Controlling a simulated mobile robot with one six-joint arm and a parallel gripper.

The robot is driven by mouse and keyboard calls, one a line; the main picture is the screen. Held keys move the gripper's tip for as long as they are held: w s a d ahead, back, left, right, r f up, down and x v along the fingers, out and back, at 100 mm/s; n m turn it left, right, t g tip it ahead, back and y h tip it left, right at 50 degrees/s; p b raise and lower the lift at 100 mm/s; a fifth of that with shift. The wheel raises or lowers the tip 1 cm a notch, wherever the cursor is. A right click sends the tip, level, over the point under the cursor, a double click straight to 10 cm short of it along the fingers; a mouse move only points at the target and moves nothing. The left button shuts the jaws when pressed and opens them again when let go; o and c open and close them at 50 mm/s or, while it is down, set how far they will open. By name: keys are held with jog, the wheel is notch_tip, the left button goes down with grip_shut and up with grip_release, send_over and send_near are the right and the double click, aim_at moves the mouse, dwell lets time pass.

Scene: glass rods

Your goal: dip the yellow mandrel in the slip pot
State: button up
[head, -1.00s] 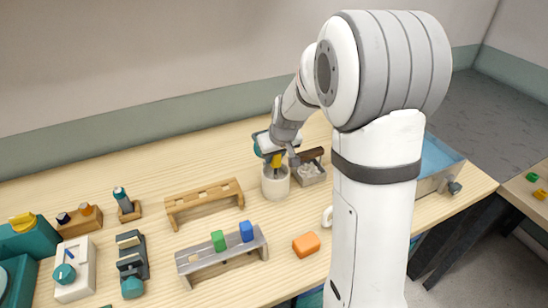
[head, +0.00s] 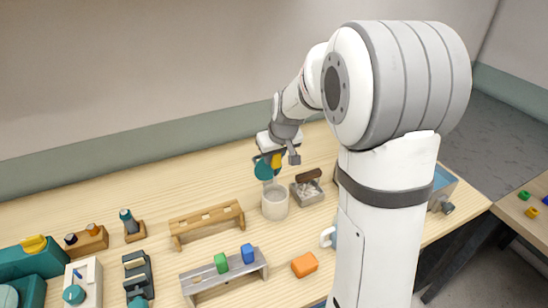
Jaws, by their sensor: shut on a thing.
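My gripper (head: 270,160) is above the slip pot, shut on the yellow mandrel (head: 277,160). Only the yellow part of the mandrel shows clearly, beside a teal part at the gripper. The mandrel's lower end is small and hard to make out, close over the pot's mouth. The slip pot (head: 275,206) is a pale round pot standing upright on the wooden bench. The slip inside it cannot be made out.
A grey tray (head: 318,195) with pale lumps and a brown bar is right of the pot. A wooden rack (head: 206,222) is to the left. A grey rack (head: 228,275) with green and blue blocks and an orange block (head: 304,264) are nearer.

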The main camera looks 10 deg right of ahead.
dwell(0.5)
jog(key=shift+r+p, duration=1.45)
jog(key=shift+r, duration=1.1)
